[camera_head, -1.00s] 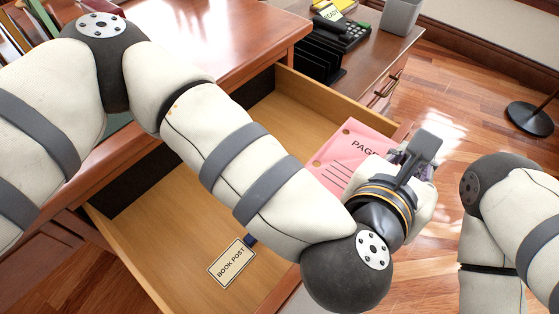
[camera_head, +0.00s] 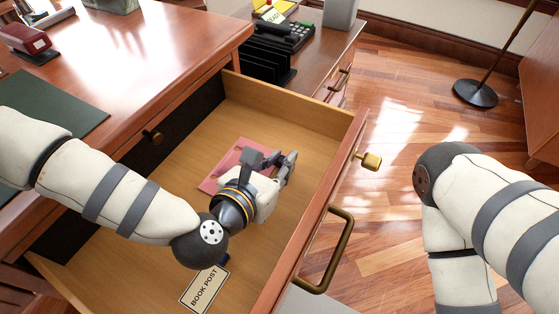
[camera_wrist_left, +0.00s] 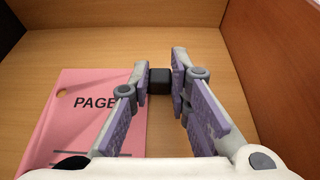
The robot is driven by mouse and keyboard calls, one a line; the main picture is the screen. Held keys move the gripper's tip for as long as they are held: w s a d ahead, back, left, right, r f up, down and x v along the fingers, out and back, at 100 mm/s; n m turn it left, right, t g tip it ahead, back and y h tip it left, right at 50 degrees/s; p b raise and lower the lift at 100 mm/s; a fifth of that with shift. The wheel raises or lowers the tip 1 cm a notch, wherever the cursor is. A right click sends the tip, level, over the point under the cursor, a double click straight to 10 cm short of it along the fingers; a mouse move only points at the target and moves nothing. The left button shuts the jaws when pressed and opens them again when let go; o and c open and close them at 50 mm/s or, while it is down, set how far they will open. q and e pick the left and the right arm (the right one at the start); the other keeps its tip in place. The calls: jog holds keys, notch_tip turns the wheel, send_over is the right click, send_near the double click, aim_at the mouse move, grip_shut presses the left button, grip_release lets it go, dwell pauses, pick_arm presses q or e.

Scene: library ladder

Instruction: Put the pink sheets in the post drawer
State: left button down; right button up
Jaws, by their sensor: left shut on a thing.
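The pink sheets (camera_head: 220,172), printed "PAGE", are inside the open wooden drawer (camera_head: 318,205). They also show at the left of the left wrist view (camera_wrist_left: 85,115). My left gripper (camera_head: 272,160) is inside the drawer, over the right side of the sheets. It is shut on a small dark block (camera_wrist_left: 160,82) beside the sheets' right edge, which looks like their grip tab. I cannot tell whether the sheets touch the drawer floor. A "BOOK POST" card (camera_head: 204,291) marks the drawer's near part. My right gripper is out of view.
The desk top (camera_head: 110,75) is at left, with a green mat (camera_head: 60,128) and a red stapler-like object (camera_head: 25,40). A brass handle (camera_head: 328,250) and knob (camera_head: 371,160) stick out from the drawer front.

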pick_arm(q)
jog(key=shift+r, duration=0.1)
jog(key=c, duration=1.5)
grip_release()
jog(key=shift+r, duration=0.15)
jog(key=p+v, duration=0.1)
jog(key=v, duration=1.1)
